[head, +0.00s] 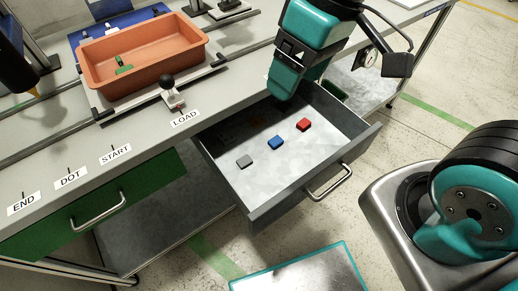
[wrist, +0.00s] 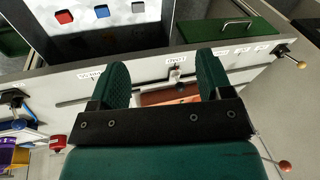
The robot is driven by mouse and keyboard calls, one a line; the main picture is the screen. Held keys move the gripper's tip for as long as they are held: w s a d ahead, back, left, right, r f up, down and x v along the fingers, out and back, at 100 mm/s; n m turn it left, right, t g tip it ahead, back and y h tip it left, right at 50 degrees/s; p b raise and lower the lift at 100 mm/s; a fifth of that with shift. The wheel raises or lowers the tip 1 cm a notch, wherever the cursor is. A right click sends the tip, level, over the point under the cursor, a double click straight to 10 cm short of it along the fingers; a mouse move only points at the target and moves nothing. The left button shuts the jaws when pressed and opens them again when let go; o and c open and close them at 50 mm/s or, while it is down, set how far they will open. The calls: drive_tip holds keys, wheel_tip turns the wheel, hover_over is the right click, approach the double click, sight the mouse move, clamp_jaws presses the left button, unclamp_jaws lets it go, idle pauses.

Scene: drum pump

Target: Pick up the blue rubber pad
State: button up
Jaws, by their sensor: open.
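The blue rubber pad (head: 276,143) lies flat in the open drawer (head: 262,211), between a grey pad (head: 245,161) and a red pad (head: 303,125). In the wrist view the blue pad (wrist: 102,11) is near the top edge, with the red pad (wrist: 64,17) to its left and the grey pad (wrist: 138,6) to its right. My gripper (wrist: 163,60) is open, with nothing between its two dark green fingers. In the head view my gripper (head: 284,88) is above the back of the drawer, apart from the pads.
An orange bin (head: 145,73) with a green piece (head: 123,66) inside stands on the bench beside the drawer. A black-knobbed clamp (head: 171,94) is in front of it. The drawer's walls and front handle (head: 329,183) stand around the pads. A closed green drawer (head: 92,202) is at left.

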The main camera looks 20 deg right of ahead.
drive_tip(key=w+d+f+m+h+b, duration=0.1)
drive_tip(key=w+d+f+h+b, duration=0.15)
drive_tip(key=w+f, duration=0.5)
drive_tip(key=w+d+f+m+h+b, duration=0.1)
drive_tip(key=w+f+b, duration=0.4)
drive_tip(key=f, duration=0.4)
hover_over(277, 142)
drive_tip(key=f, duration=1.1)
drive_tip(key=shift+w+a+f, duration=0.1)
drive_tip(key=shift+w+f, duration=0.1)
drive_tip(key=shift+w, duration=0.1)
drive_tip(key=shift+s+f, duration=0.2)
drive_tip(key=shift+f, duration=2.95)
drive_tip(key=c, duration=1)
